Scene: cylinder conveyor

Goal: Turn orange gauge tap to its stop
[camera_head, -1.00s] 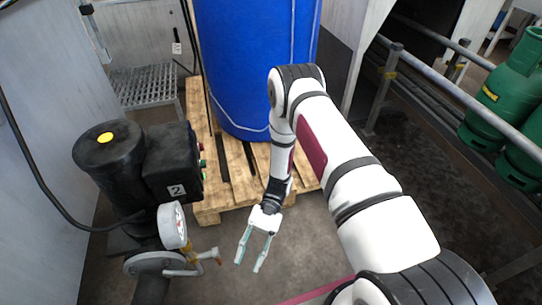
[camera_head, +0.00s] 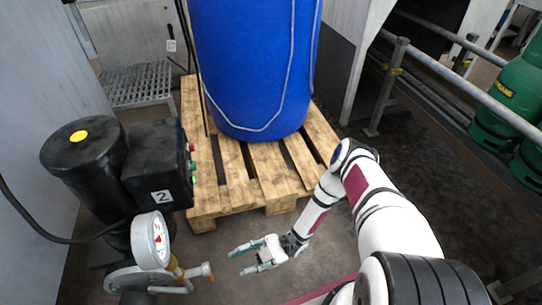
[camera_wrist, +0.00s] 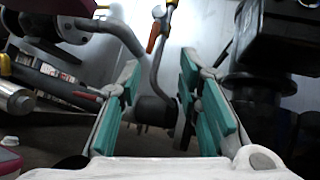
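I cannot tell the exact depth of the gap.
A black pump unit (camera_head: 160,165) marked 2 stands behind the gauge. A blue drum (camera_head: 255,70) stands on a wooden pallet (camera_head: 233,195) behind my arm. Metal rails (camera_head: 460,80) and green cylinders (camera_head: 508,95) are at right. Bare floor lies between the pallet and my gripper.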

